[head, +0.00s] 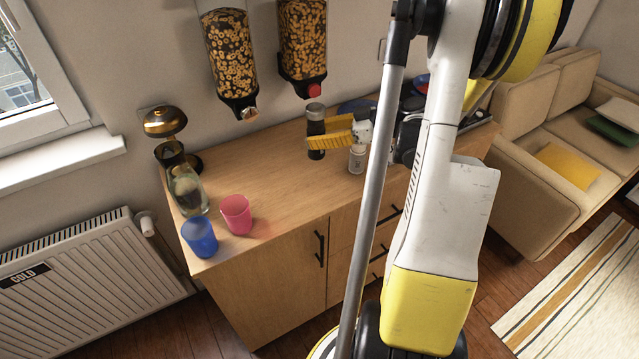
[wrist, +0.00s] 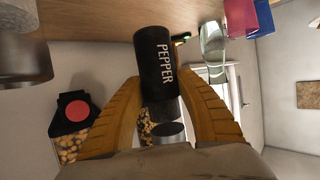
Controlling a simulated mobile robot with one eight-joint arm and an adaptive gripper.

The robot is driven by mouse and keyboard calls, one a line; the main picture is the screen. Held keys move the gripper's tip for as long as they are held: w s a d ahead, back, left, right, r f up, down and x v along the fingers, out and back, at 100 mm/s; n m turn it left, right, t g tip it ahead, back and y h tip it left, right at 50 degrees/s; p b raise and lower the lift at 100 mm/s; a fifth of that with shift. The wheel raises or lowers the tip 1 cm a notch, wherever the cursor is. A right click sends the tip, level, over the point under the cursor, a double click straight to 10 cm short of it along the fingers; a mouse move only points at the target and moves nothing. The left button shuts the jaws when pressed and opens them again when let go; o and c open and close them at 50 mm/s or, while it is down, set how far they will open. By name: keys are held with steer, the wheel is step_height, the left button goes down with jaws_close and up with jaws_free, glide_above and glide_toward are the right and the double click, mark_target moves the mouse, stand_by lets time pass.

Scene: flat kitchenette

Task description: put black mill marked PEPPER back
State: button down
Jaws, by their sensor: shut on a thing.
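The black mill marked PEPPER (wrist: 157,62) is between the two yellow fingers of my gripper (wrist: 165,92) in the wrist view, its white lettering facing the camera. My gripper is shut on it. In the head view the dark mill (head: 316,128) with a grey top looks upright at the back of the wooden counter (head: 285,185), beneath the right cereal dispenser. My gripper (head: 318,142) reaches it from the right. I cannot tell whether the mill's base touches the counter.
A white shaker (head: 357,159) stands close under my gripper. Two cereal dispensers (head: 228,50) (head: 303,45) hang on the wall. A glass bottle (head: 188,190), blue cup (head: 200,238) and pink cup (head: 236,214) stand at the left. The counter's middle is clear.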

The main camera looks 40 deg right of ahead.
steer(key=shift+s+d+f, duration=0.2)
steer(key=shift+s+d, duration=0.1)
steer(key=shift+d, duration=0.05)
step_height(320, 180, down, 10)
steer(key=b, duration=0.4)
steer(key=shift+r, duration=0.15)
steer(key=shift+b, duration=0.35)
steer(key=c, duration=1.2)
jaws_free()
